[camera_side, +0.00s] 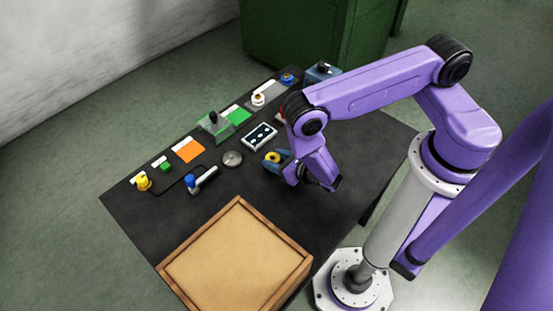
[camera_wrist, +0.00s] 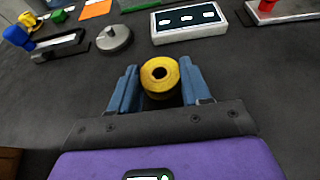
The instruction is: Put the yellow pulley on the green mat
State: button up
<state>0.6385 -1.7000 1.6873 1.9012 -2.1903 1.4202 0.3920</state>
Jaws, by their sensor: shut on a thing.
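The yellow pulley (camera_wrist: 160,77) is a round piece with a dark centre hole, held between the blue fingers of my gripper (camera_wrist: 160,90). In the side view the pulley (camera_side: 271,156) shows at the fingertips, near the middle of the table. Whether it touches the table is hard to tell. The green mat (camera_side: 238,115) is a bright green square towards the back edge of the table, beyond the pulley and up-left of it in the side view. The mat is partly hidden by a green stand with a dark knob (camera_side: 213,121). I cannot clearly make it out in the wrist view.
A dark panel with a white frame (camera_side: 259,136) lies between the pulley and the mat. A grey disc (camera_side: 232,158), a blue-ended piece (camera_side: 200,180) and an orange mat (camera_side: 187,150) lie to the left. A wooden tray (camera_side: 238,262) fills the front. Dark table around the pulley is free.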

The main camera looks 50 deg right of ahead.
jog(key=shift+f, duration=0.1)
jog(key=o, duration=1.1)
jog(key=shift+c, duration=0.2)
